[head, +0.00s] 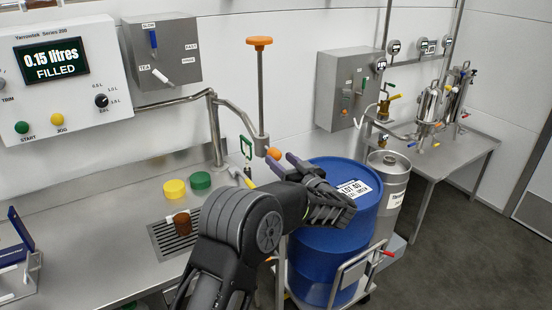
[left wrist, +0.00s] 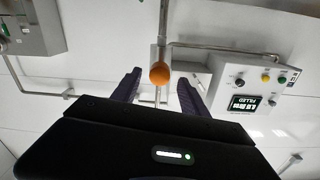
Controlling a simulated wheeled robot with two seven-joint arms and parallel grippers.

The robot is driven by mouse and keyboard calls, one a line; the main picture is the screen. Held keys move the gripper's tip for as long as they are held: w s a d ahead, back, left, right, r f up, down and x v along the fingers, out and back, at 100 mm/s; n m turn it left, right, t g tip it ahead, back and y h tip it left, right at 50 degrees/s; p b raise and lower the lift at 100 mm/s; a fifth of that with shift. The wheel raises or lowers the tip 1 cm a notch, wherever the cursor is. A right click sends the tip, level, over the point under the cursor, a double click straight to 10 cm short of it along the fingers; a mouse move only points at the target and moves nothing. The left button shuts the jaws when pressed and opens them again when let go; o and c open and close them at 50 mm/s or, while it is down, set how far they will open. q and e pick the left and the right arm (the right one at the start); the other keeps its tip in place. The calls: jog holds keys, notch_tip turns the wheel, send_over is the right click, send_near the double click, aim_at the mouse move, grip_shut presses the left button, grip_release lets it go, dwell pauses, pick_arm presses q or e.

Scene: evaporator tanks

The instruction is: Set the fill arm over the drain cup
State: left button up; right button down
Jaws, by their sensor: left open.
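The fill arm (head: 238,115) is a jointed steel pipe rising from the bench and reaching right. Its outer end carries a tall rod with an orange top handle (head: 258,41) and, lower down, an orange knob (head: 273,153). A small brown cup (head: 182,222), seemingly the drain cup, stands on a slotted drain grate well left of the arm's end. My left gripper (head: 284,163) is open beside the knob. In the left wrist view the knob (left wrist: 160,73) appears between the spread fingers (left wrist: 158,92), with no clear contact. My right gripper is out of view.
A blue drum (head: 333,235) stands below and right of my gripper, beside a steel keg (head: 391,190). Yellow (head: 174,189) and green (head: 201,180) lids lie on the bench. The filler panel (head: 60,80) reads 0.15 litres, FILLED. A dark blue case (head: 20,235) sits at left.

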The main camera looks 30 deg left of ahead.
pick_arm(q)
jog(key=v, duration=0.3)
jog(key=shift+s+d, duration=0.1)
jog(key=shift+d, duration=0.05)
dwell(0.4)
jog(key=w+d+f+m+t+h, duration=0.3)
jog(key=w+d+f+t+h, duration=0.1)
jog(key=d+f+h, duration=0.4)
jog(key=s+d+f+m+g+h, duration=0.1)
jog(key=s+d+f+h, duration=0.3)
jog(key=f, duration=0.5)
jog(key=s+d+f+m+g+h, duration=0.1)
jog(key=s+d+f+m+h, duration=0.1)
jog(key=s+d+f, duration=0.35)
jog(key=s+d+f+m+g+h, duration=0.1)
jog(key=s+d+f+g+h, duration=0.15)
jog(key=s+f, duration=0.5)
jog(key=s+d+f+g+h, duration=0.1)
jog(key=s+d+f+g, duration=0.2)
jog(key=s+f, duration=0.45)
jog(key=s+f+g+h, duration=0.1)
jog(key=s+f+g, duration=0.1)
jog(key=s, duration=0.8)
jog(key=s+f+g, duration=0.3)
jog(key=s+g, duration=0.1)
jog(key=s, duration=0.7)
jog(key=shift+s+d+f+m+h, duration=0.15)
jog(key=shift+d+f+m+h, duration=0.15)
jog(key=shift+d+f+h, duration=0.05)
